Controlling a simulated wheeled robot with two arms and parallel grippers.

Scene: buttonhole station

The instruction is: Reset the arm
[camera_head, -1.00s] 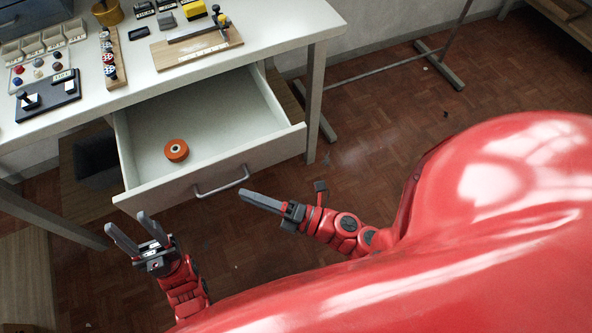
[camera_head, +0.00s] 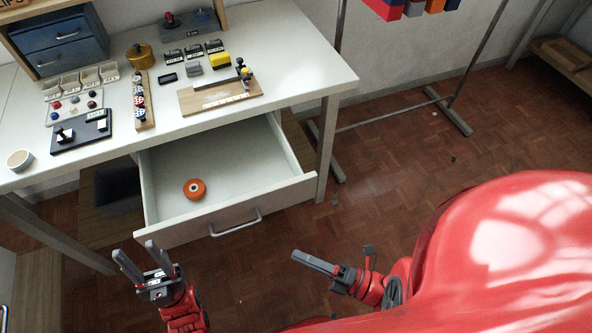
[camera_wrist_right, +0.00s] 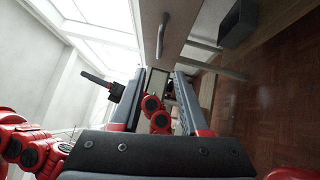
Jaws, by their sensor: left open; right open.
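My left gripper (camera_head: 138,261) is open and empty, in front of the desk's lower left, below the open drawer. My right gripper (camera_head: 298,257) is seen edge-on in the head view, below and right of the drawer's handle, with clear floor around it. In the right wrist view its two fingers (camera_wrist_right: 155,85) stand apart with nothing held between them. Part of my other arm shows behind the gap. Both grippers are apart from the drawer front.
The white drawer (camera_head: 235,222) stands open with an orange roll (camera_head: 194,189) inside. The white desk (camera_head: 290,70) holds a wooden board (camera_head: 218,97), button trays and a blue drawer cabinet (camera_head: 62,42). A metal rack (camera_head: 400,115) stands right.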

